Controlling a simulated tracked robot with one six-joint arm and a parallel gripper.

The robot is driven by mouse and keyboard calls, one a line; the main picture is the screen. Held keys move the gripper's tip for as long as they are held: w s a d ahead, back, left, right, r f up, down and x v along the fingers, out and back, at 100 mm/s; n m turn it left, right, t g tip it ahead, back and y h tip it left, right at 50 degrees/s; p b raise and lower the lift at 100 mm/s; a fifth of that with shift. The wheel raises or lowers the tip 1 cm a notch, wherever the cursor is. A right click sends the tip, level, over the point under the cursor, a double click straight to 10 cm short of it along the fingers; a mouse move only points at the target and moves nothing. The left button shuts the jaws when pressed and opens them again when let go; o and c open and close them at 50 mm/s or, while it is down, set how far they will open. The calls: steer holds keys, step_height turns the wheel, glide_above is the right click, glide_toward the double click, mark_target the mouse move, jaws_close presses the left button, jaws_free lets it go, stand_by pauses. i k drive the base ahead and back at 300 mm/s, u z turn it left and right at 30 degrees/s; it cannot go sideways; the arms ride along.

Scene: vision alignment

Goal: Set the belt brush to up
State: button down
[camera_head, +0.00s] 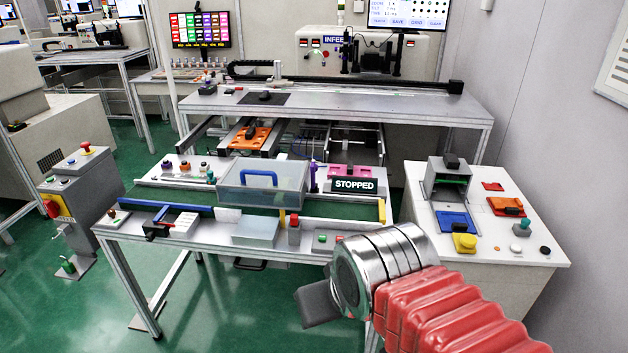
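The dark green belt (172,197) runs across the near bench, partly hidden by a clear cover with a blue handle (260,179). I cannot tell for sure which part is the belt brush. A small upright purple part (313,178) stands right of the cover. My gripper (318,303) shows as a dark grey block beyond my silver wrist, in front of the bench and apart from it. Its fingers are not clear.
A "STOPPED" sign (355,185) stands at the belt's right. A side table (480,215) with a scanner-like box and coloured parts is at right. A control pedestal (80,200) with a red button stands at left. Green floor is free at front left.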

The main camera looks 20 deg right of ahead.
mark_target(314, 167)
steer(key=u, duration=1.45)
steer(key=i, duration=1.05)
steer(key=z, duration=1.75)
